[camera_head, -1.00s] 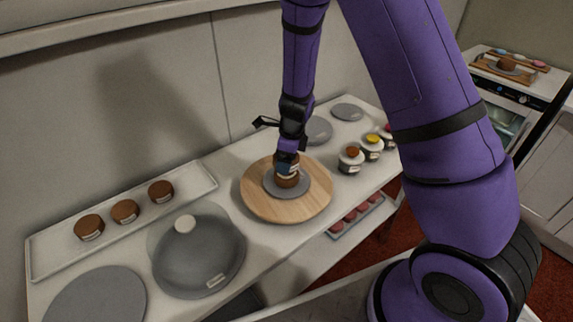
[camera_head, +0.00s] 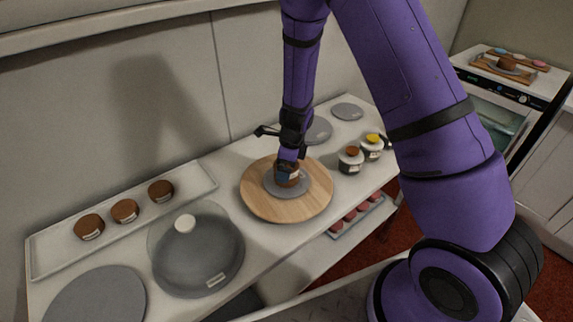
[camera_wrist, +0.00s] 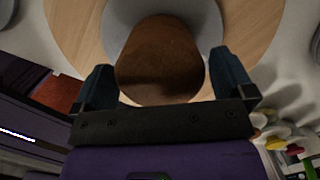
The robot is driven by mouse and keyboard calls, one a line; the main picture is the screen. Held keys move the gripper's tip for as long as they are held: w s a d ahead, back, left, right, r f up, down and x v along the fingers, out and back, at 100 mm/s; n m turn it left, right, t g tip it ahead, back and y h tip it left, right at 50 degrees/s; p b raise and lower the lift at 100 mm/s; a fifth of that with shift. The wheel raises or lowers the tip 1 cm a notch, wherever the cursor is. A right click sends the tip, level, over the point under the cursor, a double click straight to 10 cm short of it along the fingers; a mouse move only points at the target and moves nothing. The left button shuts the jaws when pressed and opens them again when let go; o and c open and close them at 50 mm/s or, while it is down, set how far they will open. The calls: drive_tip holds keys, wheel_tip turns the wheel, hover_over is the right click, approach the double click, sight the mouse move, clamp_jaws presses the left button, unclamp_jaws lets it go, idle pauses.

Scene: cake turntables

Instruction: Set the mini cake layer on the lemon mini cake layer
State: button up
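A brown mini cake layer (camera_wrist: 160,60) sits between the two dark blue fingers of my gripper (camera_wrist: 164,76) in the wrist view, both fingers close against its sides. In the head view my gripper (camera_head: 288,166) points down over the round wooden turntable. The brown cake (camera_head: 287,180) under it is at a grey disc (camera_head: 272,190) on the turntable (camera_head: 255,205). The lemon mini cake layer cannot be told apart beneath it; my fingers and the upper layer hide the contact.
Several brown cakes, one being this cake (camera_head: 125,211), stand on a white tray (camera_head: 60,262) at left. Grey discs (camera_head: 347,111) lie behind.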

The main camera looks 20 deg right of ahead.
drive_tip(key=shift+r, duration=0.1)
drive_tip(key=s+d+r+n+y, duration=0.1)
drive_tip(key=s+r+n, duration=0.2)
drive_tip(key=r, duration=0.8)
drive_tip(key=s+d+r+n, duration=0.1)
drive_tip(key=s+r+n, duration=0.1)
drive_tip(key=r, duration=0.9)
drive_tip(key=s+d+r+n+t+h, duration=0.1)
drive_tip(key=s+d+r+n+t, duration=0.1)
drive_tip(key=s+r+n, duration=0.6)
drive_tip(key=s+d+r+n+t+h, duration=0.1)
drive_tip(key=s+d+r+n+t, duration=0.1)
drive_tip(key=s+r+n, duration=0.7)
drive_tip(key=s+d+n, duration=0.1)
drive_tip(key=s+n, duration=0.1)
drive_tip(key=s, duration=0.5)
drive_tip(key=shift+s+r+n+h, duration=0.2)
drive_tip(key=shift+r+n+h, duration=0.1)
